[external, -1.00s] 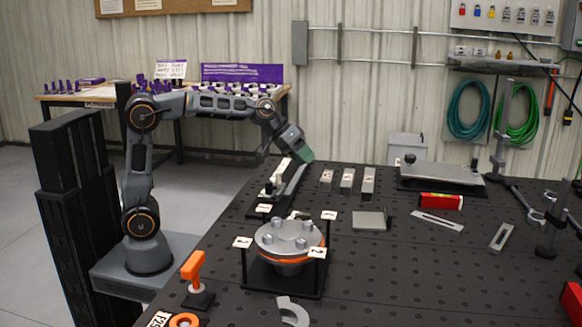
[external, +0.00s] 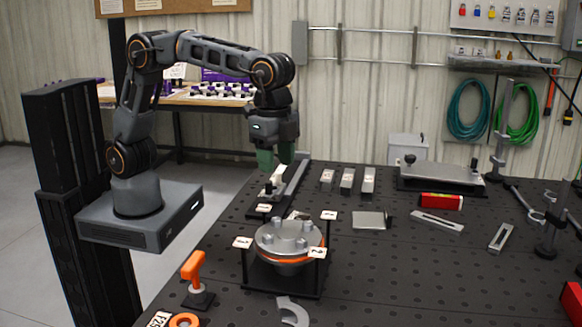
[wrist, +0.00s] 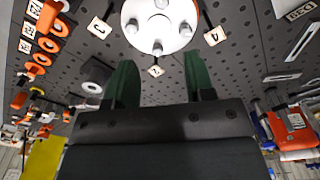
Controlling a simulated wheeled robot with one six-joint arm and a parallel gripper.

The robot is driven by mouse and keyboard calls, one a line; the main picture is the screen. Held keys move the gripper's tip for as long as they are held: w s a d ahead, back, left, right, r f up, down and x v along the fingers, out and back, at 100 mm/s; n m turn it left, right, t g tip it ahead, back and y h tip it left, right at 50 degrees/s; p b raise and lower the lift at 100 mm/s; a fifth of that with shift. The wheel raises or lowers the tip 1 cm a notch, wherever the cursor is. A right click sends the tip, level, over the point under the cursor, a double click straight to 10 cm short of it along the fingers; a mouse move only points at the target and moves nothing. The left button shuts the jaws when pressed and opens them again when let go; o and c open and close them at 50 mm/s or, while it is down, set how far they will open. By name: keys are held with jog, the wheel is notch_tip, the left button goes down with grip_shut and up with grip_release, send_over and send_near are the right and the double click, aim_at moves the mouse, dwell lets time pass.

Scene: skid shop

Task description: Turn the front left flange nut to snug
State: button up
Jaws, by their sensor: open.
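The round silver flange (external: 290,232) with an orange ring sits on a dark stand on the bench. Several upright nuts or bolt heads show on its top, and small white tags stand on posts around it. In the wrist view the flange (wrist: 146,12) is at the top edge, partly cut off, with nuts such as the lowest one (wrist: 157,47) visible. I cannot tell from the pictures which nut is the front left one or how tight any is. My gripper (external: 276,161) points down with green fingers apart, empty, above and behind the flange; its fingers also show in the wrist view (wrist: 160,82).
A rail fixture (external: 290,186) stands just behind the flange, below my gripper. Metal blocks (external: 347,180) and a red level (external: 441,201) lie to the right. The front right bench is mostly clear.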

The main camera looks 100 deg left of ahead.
aim_at(275, 218)
jog(key=f, duration=0.4)
jog(key=f+p, duration=0.1)
jog(key=f, duration=0.4)
jog(key=a+f, duration=0.1)
jog(key=f, duration=0.3)
jog(key=shift+s+f, duration=0.35)
jog(key=shift+f, duration=0.05)
